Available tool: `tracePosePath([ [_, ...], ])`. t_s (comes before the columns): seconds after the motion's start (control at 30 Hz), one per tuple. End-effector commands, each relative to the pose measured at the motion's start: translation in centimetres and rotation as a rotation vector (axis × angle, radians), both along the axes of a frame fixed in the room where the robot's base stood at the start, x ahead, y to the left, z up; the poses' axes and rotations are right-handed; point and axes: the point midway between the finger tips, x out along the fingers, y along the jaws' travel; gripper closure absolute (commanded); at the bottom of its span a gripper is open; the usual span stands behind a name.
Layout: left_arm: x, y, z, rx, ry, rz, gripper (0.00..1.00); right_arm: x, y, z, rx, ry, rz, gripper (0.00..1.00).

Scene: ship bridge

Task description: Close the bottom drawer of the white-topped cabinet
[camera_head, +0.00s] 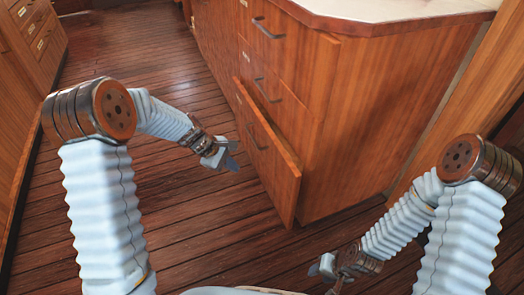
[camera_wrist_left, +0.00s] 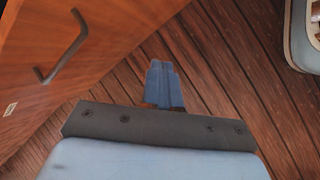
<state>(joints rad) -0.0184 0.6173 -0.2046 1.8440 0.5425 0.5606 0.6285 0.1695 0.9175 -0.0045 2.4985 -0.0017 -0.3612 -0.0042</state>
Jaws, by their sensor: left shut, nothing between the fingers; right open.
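The white-topped cabinet (camera_head: 365,110) stands at the upper right of the head view. Its bottom drawer (camera_head: 280,172) is part open, its front standing out from the cabinet face. A dark handle (camera_head: 256,136) is on that front. My left gripper (camera_head: 233,157) is shut and empty, low over the floor, just left of the drawer front and apart from it. In the left wrist view its fingers (camera_wrist_left: 162,78) are together, and a wooden drawer front with a dark handle (camera_wrist_left: 64,50) is to their left. My right gripper (camera_head: 316,268) is open, near the bottom of the head view, in front of the cabinet's side.
The upper drawers, with handles (camera_head: 268,28) and (camera_head: 265,90), look shut. Another wooden cabinet (camera_head: 25,90) lines the left edge. The plank floor (camera_head: 150,60) between the cabinets is clear. A wooden panel (camera_head: 490,75) stands at the right.

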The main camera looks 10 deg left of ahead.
Motion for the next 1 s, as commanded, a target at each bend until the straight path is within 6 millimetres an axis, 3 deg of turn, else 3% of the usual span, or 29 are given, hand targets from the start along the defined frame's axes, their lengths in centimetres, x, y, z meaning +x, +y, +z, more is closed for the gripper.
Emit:
tracePosePath([
  [0.03, -2.8, -0.7, -2.2, -0.17, 0.215, 0.198, 1.0, 0.0, 0.0, -0.5, 0.001, 0.001, 0.0, 0.57],
  [0.13, -6.4, -2.9, -2.8, -0.552, 0.673, 0.617, 1.0, 0.0, 0.1, -0.9, 0.002, 0.001, 0.001, 0.57],
  [0.2, -7.0, -3.6, -1.9, -0.804, 0.962, 0.855, 1.0, 0.0, 0.1, -1.2, 0.002, 0.001, 0.001, 0.57],
  [0.3, -6.4, -2.9, -0.5, -1.11, 1.289, 1.091, 1.0, 0.0, 0.1, -1.4, 0.003, 0.002, 0.002, 0.57],
  [0.4, -5.6, -1.6, 0.5, -1.323, 1.496, 1.206, 1.0, 0.0, 0.1, -1.5, 0.004, 0.003, 0.002, 0.57],
  [0.5, -5.0, -0.9, 1.0, -1.428, 1.591, 1.249, 1.0, 0.0, 0.2, -1.6, 0.004, 0.003, 0.002, 0.57],
  [0.63, -4.4, -1.6, 1.1, -1.449, 1.612, 1.256, 1.0, 0.0, 0.2, -1.7, 0.005, 0.003, 0.002, 0.57],
  [1.0, -0.6, -8.1, 1.0, -1.441, 1.606, 1.252, 1.0, -0.1, 0.2, -2.3, 0.006, 0.004, 0.003, 0.57],
])
